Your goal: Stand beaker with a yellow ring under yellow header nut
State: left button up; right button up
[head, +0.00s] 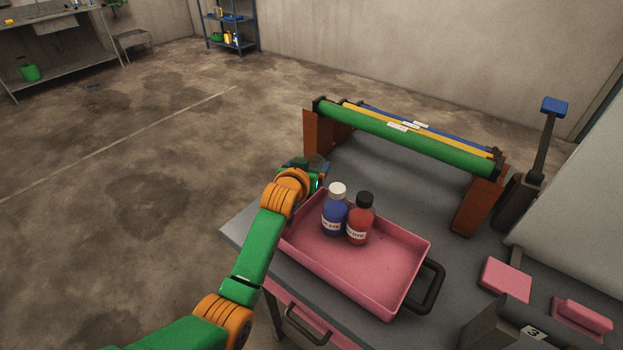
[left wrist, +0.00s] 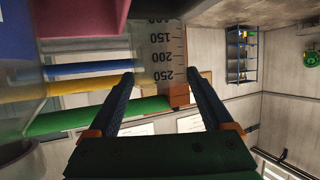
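A clear graduated beaker (left wrist: 160,45) with its scale reading upside down is between the two fingers of my left gripper (left wrist: 163,82). In the head view the gripper (head: 316,170) is beyond the pink tray's far left corner, and the beaker is barely visible. I cannot make out a yellow ring on it. The yellow header (head: 430,142) runs between a green and a blue one on a brown stand; it also shows in the left wrist view (left wrist: 60,86). Its nut is not discernible. My right gripper is out of view.
The pink tray (head: 405,297) on the grey table holds a blue bottle (head: 334,218) and a red bottle (head: 359,226). A dark post with a blue top (head: 554,107) stands right of the stand. Pink blocks (head: 505,279) lie at the right. Tabletop under the headers looks clear.

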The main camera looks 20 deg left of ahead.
pick_arm(q)
grip_shut()
